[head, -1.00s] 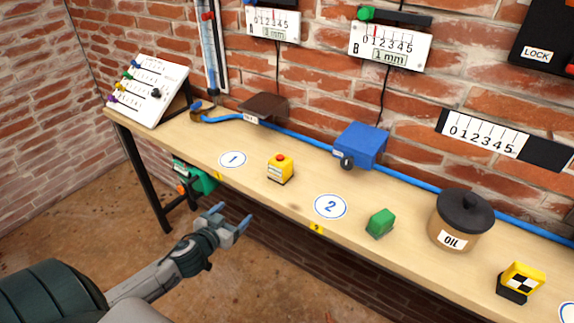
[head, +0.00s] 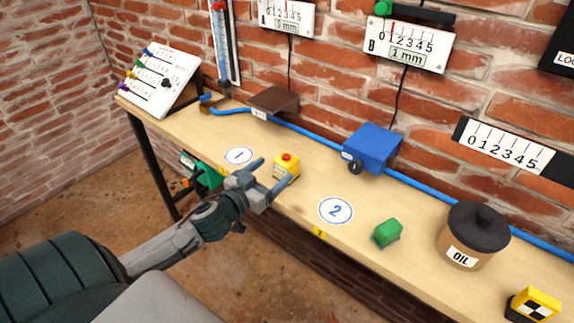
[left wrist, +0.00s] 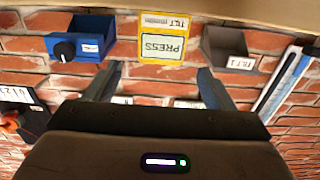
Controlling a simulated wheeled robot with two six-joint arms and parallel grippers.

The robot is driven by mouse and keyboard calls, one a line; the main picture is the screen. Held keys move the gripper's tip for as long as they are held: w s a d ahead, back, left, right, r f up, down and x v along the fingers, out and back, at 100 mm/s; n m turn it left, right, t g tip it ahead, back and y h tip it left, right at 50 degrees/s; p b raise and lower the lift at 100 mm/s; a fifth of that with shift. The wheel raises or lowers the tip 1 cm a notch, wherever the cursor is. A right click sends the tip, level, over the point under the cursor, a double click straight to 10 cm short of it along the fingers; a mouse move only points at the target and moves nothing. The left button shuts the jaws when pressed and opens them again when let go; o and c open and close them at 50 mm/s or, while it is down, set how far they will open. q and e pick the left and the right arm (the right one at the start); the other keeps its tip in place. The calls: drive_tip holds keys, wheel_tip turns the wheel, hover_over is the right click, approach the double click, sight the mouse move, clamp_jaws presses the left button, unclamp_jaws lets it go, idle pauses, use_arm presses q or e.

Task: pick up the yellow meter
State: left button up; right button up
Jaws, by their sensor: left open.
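The yellow meter (head: 287,168) is a small yellow box with a red button on top, standing upright on the bench between the round marks 1 and 2. In the left wrist view the yellow meter (left wrist: 163,45) appears upside down, with white labels reading TILT and PRESS. My left gripper (head: 277,171) is open at the bench's front edge, its fingers pointing at the meter. In the left wrist view the meter lies ahead, between the lines of the two fingers (left wrist: 160,72), with nothing gripped. In the head view the fingers partly cover the meter's surroundings. My right gripper is not in view.
The wooden bench (head: 300,206) runs along a brick wall. A blue box (head: 372,148) and a brown tray (head: 273,101) stand behind the meter. A green block (head: 387,233), an oil pot (head: 474,236) and a yellow-black target block (head: 533,304) stand to the right.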

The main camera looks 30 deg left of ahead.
sight(291, 155)
use_arm(q)
drive_tip(key=w, duration=0.3)
drive_tip(key=shift+w+d, duration=0.15)
drive_tip(key=shift+w+r+p, duration=0.1)
drive_tip(key=shift+w+p, duration=0.35)
drive_tip(key=shift+w, duration=0.05)
drive_tip(key=shift+w+d, duration=0.15)
drive_tip(key=shift+w, duration=2)
drive_tip(key=c, duration=1.3)
